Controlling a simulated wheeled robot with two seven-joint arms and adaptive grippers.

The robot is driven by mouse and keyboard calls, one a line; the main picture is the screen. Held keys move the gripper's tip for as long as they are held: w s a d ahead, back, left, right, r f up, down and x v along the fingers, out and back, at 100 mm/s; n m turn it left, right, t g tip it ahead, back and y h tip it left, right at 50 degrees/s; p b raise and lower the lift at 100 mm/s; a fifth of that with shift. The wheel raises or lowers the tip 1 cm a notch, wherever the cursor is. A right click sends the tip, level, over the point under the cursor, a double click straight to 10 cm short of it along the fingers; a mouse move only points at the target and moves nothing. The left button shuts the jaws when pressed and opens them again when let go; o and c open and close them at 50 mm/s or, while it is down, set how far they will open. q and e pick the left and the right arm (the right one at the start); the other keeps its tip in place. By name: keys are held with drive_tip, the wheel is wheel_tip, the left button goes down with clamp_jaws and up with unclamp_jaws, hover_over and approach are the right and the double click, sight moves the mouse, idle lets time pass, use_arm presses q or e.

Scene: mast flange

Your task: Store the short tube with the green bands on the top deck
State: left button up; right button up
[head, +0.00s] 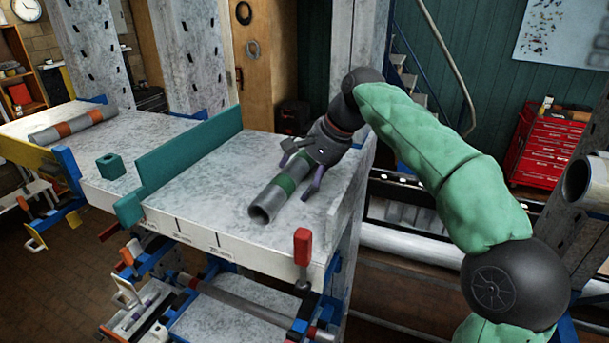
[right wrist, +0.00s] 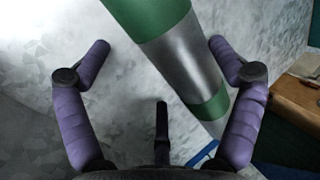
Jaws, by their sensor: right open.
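The grey short tube with green bands (head: 265,206) lies on its side on the right part of the upper metal deck (head: 205,190), its open end facing the front. My right gripper (head: 298,180) is open above the tube's rear part, with fingers spread to either side. In the right wrist view the tube (right wrist: 183,58) runs diagonally between the open purple fingers (right wrist: 158,47), nearer the right one. It is not gripped; I cannot tell whether a finger touches it. My left gripper is not in view.
A teal divider (head: 190,155) splits the deck. On its left are a teal block (head: 110,166) and a grey tube with orange bands (head: 75,125). A red-handled clamp (head: 302,248) stands at the front right corner. A lower shelf (head: 230,325) lies beneath.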

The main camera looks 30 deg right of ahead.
drive_tip(key=v, duration=1.2)
drive_tip(key=shift+f, duration=0.1)
idle(0.4)
